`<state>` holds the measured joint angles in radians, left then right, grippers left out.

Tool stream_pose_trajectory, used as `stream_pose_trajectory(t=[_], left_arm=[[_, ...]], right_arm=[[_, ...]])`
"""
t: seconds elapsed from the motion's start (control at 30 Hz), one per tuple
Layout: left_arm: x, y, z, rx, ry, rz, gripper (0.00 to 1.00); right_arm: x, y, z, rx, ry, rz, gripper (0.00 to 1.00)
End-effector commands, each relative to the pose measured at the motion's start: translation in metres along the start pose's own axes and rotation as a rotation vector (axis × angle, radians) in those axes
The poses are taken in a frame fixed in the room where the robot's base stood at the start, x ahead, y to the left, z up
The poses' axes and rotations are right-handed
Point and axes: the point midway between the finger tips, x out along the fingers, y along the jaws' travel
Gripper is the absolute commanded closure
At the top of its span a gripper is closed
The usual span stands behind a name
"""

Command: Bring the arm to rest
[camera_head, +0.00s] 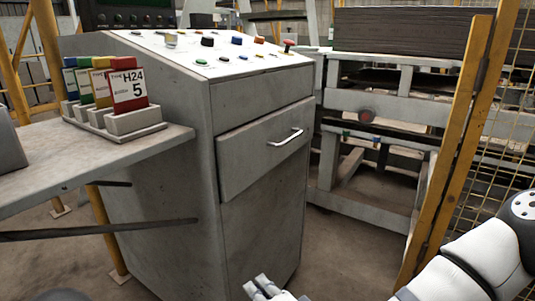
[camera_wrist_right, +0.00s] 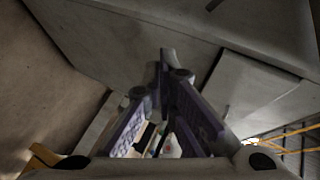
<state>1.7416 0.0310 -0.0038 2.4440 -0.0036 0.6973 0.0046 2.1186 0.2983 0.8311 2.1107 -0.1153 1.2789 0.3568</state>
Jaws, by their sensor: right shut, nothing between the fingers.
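My right gripper (camera_head: 264,288) shows at the bottom edge of the head view, low in front of the grey control cabinet. My white right arm (camera_head: 480,258) comes in from the lower right. In the right wrist view the fingers (camera_wrist_right: 166,62) meet at their tips, shut with nothing between them. The cabinet drawer (camera_head: 247,158) stands slightly out from the cabinet, with a metal handle (camera_head: 285,137) above and apart from my right gripper. My left gripper is not in view.
The control cabinet (camera_head: 260,235) has a sloped button panel (camera_head: 215,52) on top. A grey shelf (camera_head: 95,158) at left carries coloured cards in a holder (camera_head: 115,122). A yellow post with mesh (camera_head: 455,145) stands at right. A rack (camera_head: 380,105) stands behind; bare floor lies between.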

Motion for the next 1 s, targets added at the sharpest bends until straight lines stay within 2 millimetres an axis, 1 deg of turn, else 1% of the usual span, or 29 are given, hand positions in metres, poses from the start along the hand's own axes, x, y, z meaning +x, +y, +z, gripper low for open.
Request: stream_pose_trajectory(t=[0.03, 0.07, 0.1, 0.13, 0.17, 0.2, 0.27, 0.3, 0.37, 0.4, 0.5, 0.53, 0.6, 0.7, 1.0], left_arm=[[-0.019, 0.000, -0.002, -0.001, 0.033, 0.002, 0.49], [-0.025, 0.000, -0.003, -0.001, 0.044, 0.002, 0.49], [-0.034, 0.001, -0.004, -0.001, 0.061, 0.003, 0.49], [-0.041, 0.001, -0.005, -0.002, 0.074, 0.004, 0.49], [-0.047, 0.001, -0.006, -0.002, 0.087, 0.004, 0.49], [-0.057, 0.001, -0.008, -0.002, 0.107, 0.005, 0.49], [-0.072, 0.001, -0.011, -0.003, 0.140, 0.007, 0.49], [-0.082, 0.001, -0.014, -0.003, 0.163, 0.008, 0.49], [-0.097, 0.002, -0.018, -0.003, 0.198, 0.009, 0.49], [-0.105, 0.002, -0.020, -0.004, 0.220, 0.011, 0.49], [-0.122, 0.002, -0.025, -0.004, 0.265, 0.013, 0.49], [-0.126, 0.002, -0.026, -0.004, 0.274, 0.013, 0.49], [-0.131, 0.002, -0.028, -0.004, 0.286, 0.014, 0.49], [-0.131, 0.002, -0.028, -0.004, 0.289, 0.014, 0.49], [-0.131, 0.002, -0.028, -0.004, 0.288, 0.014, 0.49]], right_arm=[[-0.023, 0.023, 0.019, -0.079, -0.083, 0.088, 1.00], [-0.037, 0.046, 0.031, -0.127, -0.139, 0.150, 1.00], [-0.059, 0.075, 0.044, -0.188, -0.212, 0.232, 1.00], [-0.079, 0.097, 0.053, -0.234, -0.270, 0.295, 1.00], [-0.099, 0.117, 0.059, -0.277, -0.325, 0.356, 1.00], [-0.129, 0.142, 0.066, -0.333, -0.400, 0.437, 1.00], [-0.178, 0.175, 0.070, -0.415, -0.510, 0.556, 1.00], [-0.212, 0.194, 0.068, -0.464, -0.579, 0.635, 1.00], [-0.263, 0.215, 0.062, -0.530, -0.676, 0.745, 1.00], [-0.294, 0.226, 0.056, -0.567, -0.733, 0.812, 1.00], [-0.358, 0.242, 0.039, -0.631, -0.841, 0.949, 1.00], [-0.372, 0.245, 0.034, -0.642, -0.866, 0.979, 1.00], [-0.396, 0.249, 0.028, -0.660, -0.908, 1.031, 1.00], [-0.410, 0.253, 0.024, -0.667, -0.936, 1.065, 1.00], [-0.411, 0.253, 0.024, -0.667, -0.937, 1.066, 1.00]])
